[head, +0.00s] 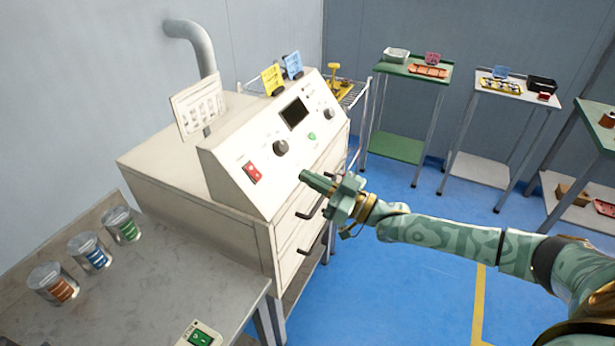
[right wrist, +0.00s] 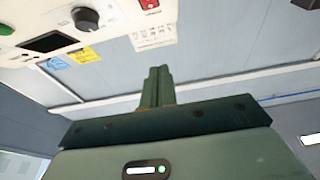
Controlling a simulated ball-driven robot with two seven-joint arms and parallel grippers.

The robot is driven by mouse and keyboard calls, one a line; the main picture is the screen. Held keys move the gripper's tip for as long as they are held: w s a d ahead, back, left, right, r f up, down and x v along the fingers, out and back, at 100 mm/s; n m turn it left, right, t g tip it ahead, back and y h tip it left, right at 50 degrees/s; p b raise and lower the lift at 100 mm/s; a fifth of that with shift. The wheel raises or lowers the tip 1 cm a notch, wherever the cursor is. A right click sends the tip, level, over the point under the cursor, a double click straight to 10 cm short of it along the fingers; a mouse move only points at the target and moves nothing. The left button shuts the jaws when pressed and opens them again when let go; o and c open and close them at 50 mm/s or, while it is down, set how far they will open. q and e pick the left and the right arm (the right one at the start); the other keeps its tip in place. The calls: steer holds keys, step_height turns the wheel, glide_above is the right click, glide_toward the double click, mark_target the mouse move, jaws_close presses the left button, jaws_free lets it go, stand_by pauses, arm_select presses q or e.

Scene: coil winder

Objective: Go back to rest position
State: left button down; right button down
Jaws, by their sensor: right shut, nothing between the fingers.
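My right gripper (head: 318,183) is shut and empty. In the head view it is in front of the sloped control panel of the white coil winder (head: 235,165), and its arm comes in from the right. I cannot tell whether it touches the panel. In the right wrist view the closed fingers (right wrist: 157,88) are together with nothing between them. A dark knob (right wrist: 86,18), a screen (right wrist: 47,41) and the panel show upside down beyond them. My left gripper is not in view.
A grey table (head: 150,285) with several labelled cans stands at the lower left. Drawer handles (head: 312,210) stick out of the winder's front below my gripper. A green-topped stand (head: 400,68) and a white-topped stand (head: 490,92) are at the back right. Blue floor (head: 420,270) is free.

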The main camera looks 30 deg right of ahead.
steer(key=shift+f, duration=0.1)
steer(key=d+f+g+h, duration=0.2)
steer(key=d+f+h, duration=0.35)
steer(key=f, duration=0.65)
steer(key=d+f+g+h, duration=0.2)
steer(key=d+f+h, duration=0.35)
steer(key=f, duration=0.65)
steer(key=s+d+f+m+g+h, duration=0.2)
steer(key=s+f+g, duration=0.3)
steer(key=s+f, duration=1.15)
steer(key=s+a+f+g, duration=0.2)
steer(key=s+a+f, duration=0.2)
steer(key=s, duration=0.7)
steer(key=s+a+f+m+g, duration=0.1)
steer(key=s+a+f, duration=0.3)
steer(key=s, duration=0.7)
steer(key=s+a+f+g, duration=0.3)
steer(key=s+a+f, duration=0.1)
steer(key=s, duration=0.8)
steer(key=shift+a+f+m+g, duration=0.2)
steer(key=shift+m+g, duration=0.1)
steer(key=shift+m, duration=0.1)
